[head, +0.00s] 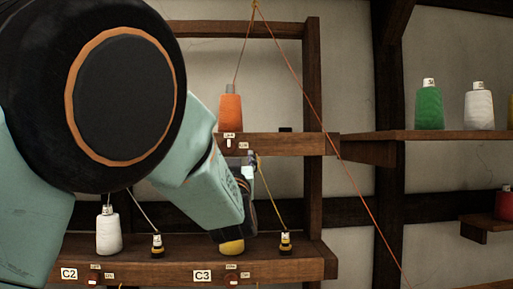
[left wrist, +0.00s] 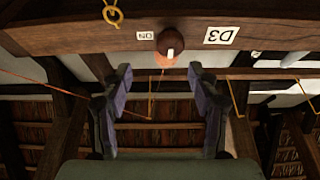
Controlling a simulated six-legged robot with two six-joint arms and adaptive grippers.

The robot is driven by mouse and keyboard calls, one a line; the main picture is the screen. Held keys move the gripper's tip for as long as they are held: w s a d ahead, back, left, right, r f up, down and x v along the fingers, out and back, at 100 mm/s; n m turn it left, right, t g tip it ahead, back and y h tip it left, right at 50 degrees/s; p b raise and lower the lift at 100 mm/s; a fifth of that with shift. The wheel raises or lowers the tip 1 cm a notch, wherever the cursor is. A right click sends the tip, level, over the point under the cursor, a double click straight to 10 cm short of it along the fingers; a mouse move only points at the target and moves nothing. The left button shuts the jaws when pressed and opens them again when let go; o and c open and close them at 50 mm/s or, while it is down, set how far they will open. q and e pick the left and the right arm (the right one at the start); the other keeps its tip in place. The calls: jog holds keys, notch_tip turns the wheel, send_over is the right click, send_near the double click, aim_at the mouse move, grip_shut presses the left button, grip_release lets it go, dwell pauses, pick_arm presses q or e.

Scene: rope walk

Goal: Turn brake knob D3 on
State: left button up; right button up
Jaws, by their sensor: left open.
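Brake knob D3 (left wrist: 172,46) is a round reddish-brown knob with a white mark, on the face of a wooden beam in the left wrist view. The D3 label (left wrist: 221,36) and a small ON label (left wrist: 145,36) lie on either side of it, both upside down in the picture. My left gripper (left wrist: 162,82) is open and empty, its two fingers spread with the knob ahead between their tips; I see no contact. My right gripper is not in view.
A brass eye (left wrist: 112,13) hangs near the knob. The head view shows an orange spool (head: 230,112) on a shelf and a white spool (head: 109,235), a yellow spool (head: 232,247) and label C3 (head: 203,275) below. An orange thread (head: 318,120) slants across open space.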

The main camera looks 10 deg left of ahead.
aim_at(228, 146)
pick_arm(q)
jog(key=a, duration=0.1)
jog(key=w+a+r+p, duration=0.1)
jog(key=w+a, duration=0.1)
jog(key=shift+w+a+r, duration=0.15)
jog(key=shift+w+a, duration=0.1)
jog(key=shift+a, duration=0.1)
jog(key=w, duration=0.1)
jog(key=w+d+r+p, duration=0.1)
jog(key=w, duration=0.1)
jog(key=shift+d+r, duration=0.1)
jog(key=shift+w, duration=0.3)
jog(key=shift+w+a+p, duration=0.15)
jog(key=shift+a+p, duration=0.15)
jog(key=shift+a+r, duration=0.1)
jog(key=shift+a, duration=0.5)
jog(key=shift+d, duration=0.75)
jog(key=shift+c, duration=2.3)
jog(key=shift+a, duration=0.5)
jog(key=shift+c, duration=2.2)
jog(key=shift+d, duration=0.3)
jog(key=shift+c, duration=1.2)
jog(key=shift+a, duration=0.2)
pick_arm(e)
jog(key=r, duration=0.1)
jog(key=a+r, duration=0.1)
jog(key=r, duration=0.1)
